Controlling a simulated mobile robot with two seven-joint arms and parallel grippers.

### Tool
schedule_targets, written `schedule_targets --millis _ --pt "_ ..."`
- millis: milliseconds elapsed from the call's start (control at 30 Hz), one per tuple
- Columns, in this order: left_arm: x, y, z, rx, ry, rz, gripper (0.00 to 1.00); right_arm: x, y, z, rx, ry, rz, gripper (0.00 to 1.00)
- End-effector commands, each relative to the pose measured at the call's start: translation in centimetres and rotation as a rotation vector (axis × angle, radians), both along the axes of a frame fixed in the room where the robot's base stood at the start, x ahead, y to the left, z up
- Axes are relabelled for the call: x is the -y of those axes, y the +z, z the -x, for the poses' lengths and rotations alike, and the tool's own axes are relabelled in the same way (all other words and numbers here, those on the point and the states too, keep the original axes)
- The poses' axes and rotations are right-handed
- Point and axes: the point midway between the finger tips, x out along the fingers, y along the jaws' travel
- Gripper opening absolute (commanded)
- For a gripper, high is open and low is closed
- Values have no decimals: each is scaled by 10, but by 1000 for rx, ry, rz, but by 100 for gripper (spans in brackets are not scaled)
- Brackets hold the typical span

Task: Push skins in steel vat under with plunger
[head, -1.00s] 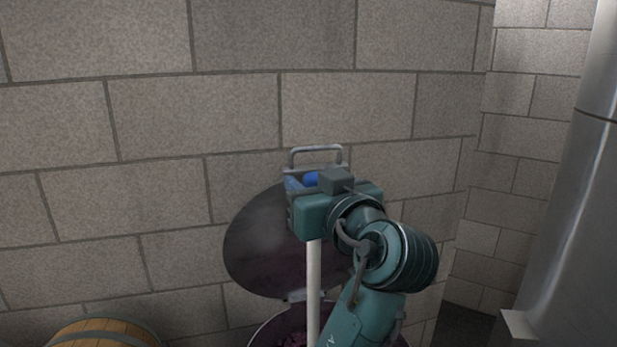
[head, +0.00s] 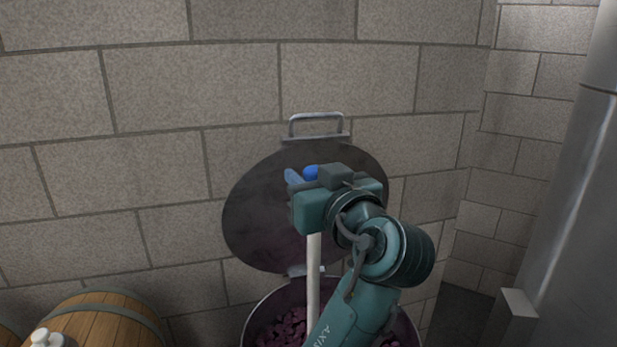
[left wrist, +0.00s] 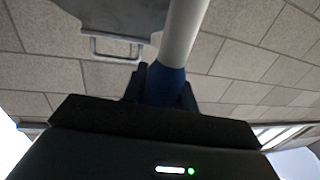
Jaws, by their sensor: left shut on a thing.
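The steel vat (head: 253,318) stands against the wall at the bottom of the head view, with its round lid (head: 256,215) tilted up behind it. Dark purple skins (head: 283,331) show inside the vat. My left gripper (head: 309,184) is shut on the plunger (head: 313,272) near its blue top, above the vat. The white shaft runs down, roughly upright, into the vat; its lower end is hidden. In the left wrist view the blue grip of the plunger (left wrist: 166,84) sits between the fingers. My right gripper is in neither view.
A wooden barrel (head: 108,324) lies left of the vat, with a white object (head: 47,339) at the lower left. A tall steel tank (head: 580,200) stands at the right. A block wall closes off the back.

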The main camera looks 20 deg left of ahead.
Motion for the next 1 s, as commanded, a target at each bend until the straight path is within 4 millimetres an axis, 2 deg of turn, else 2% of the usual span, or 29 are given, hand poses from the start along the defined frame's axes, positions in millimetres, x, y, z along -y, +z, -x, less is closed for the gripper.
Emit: schedule_targets --millis 100,467,1000 --pt "0 -12 0 3 0 0 3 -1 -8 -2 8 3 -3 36" --pt "0 -36 0 3 -1 0 3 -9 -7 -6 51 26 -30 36" --pt "0 -72 0 3 -1 0 3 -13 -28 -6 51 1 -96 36"
